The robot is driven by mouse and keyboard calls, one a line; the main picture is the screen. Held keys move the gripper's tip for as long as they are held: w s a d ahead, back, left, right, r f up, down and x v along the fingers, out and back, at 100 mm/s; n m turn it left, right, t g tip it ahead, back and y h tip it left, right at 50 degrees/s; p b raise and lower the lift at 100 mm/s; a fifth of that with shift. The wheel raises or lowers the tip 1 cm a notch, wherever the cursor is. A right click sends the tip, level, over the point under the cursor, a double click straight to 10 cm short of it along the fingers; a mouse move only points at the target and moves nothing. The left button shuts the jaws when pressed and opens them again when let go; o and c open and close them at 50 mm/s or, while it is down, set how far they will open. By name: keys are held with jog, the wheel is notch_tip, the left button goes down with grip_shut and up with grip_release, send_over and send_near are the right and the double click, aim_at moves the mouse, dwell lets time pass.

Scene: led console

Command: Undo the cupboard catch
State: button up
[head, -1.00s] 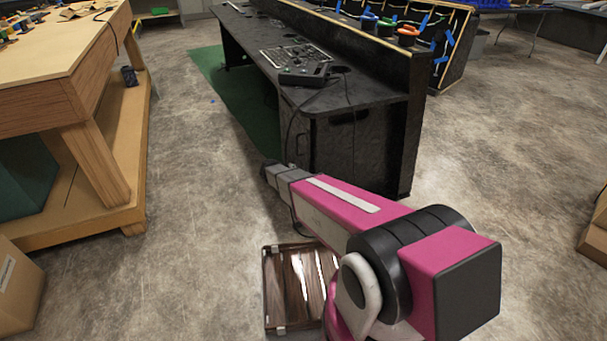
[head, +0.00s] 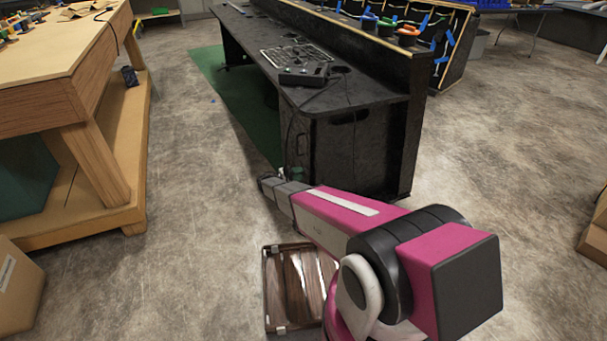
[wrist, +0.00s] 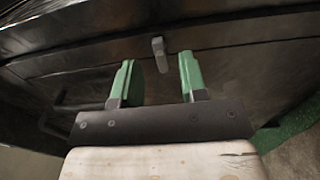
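The cupboard is the black front of the console desk (head: 335,155). In the wrist view its dark door (wrist: 225,75) fills much of the picture. A small grey catch (wrist: 158,48) sits on the door's edge, a little beyond my fingertips and between them from left to right. My gripper (wrist: 157,72) has two green fingers, spread apart with nothing between them. In the head view my gripper (head: 290,174) is low, close to the cupboard's near end; its fingers are small there. Whether the fingers touch the door I cannot tell.
A dark handle (wrist: 60,108) shows left on the door. A brown open case (head: 290,285) lies on the floor by my arm. A wooden workbench (head: 100,130) stands left, with clear floor between. A control box (head: 304,76) with a cable sits on the desk.

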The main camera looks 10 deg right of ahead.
aim_at(306, 171)
jog(key=shift+x, duration=1.4)
grip_shut()
jog(key=shift+m, duration=9)
